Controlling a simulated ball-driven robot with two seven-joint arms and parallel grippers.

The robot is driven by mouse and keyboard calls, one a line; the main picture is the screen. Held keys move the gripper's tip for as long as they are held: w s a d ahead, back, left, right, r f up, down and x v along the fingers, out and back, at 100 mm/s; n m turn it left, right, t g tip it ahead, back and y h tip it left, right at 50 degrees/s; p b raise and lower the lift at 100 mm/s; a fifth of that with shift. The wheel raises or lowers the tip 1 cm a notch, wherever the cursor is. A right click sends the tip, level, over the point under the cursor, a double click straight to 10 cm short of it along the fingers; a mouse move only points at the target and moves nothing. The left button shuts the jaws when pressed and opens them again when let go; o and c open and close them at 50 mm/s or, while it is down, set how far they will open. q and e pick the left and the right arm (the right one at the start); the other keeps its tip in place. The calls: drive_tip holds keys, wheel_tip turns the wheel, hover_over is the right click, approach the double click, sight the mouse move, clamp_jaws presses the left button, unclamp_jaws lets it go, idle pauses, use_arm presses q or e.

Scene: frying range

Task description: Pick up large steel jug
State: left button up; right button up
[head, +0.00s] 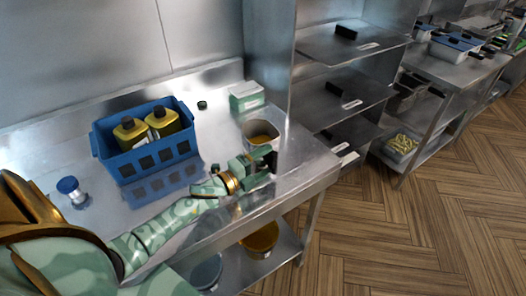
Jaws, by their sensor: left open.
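A round steel vessel (247,128), which looks like the large steel jug, stands upright near the right end of the steel counter. Its inside looks brownish-orange. No handle can be made out. My left gripper (268,158) is open, just in front of the vessel on its near side, with dark finger pads. The gripper overlaps the vessel's lower front in the picture, and I cannot tell whether they touch. Nothing shows between the fingers. My right gripper is not in view.
A blue basket (158,162) with yellow-brown bottles stands left on the counter (150,215). A blue-capped shaker (71,190) is further left. A green-white box (246,96) is behind the vessel. Steel shelves (345,95) rise at right. Pans sit on the shelf below.

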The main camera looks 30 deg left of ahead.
use_arm(q)
drive_tip(key=shift+w+d, duration=0.2)
drive_tip(key=shift+w, duration=0.5)
drive_tip(key=shift+s, duration=0.1)
drive_tip(key=c, duration=1)
drive_tip(key=shift+c, duration=0.7)
